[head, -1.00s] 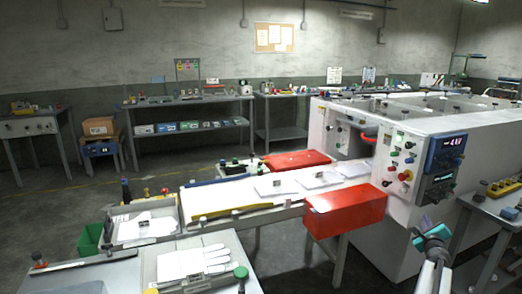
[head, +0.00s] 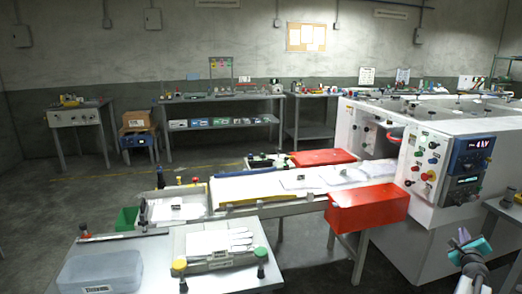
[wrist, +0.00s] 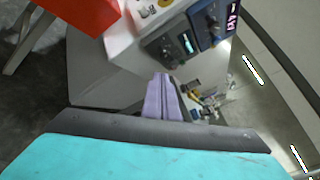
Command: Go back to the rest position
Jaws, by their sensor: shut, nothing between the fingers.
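My gripper (head: 468,240) is at the lower right of the head view, in front of the white machine, with nothing held. In the wrist view its purple fingers (wrist: 162,98) are together beyond a dark bar and a turquoise part. No object shows between them.
The white machine (head: 400,240) with its control panel stands close to my gripper. A red box (head: 366,208) sits at the conveyor's end. A clear bin (head: 100,270) is at the lower left. A grey table edge (head: 505,212) is at the right. Open floor lies at the left.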

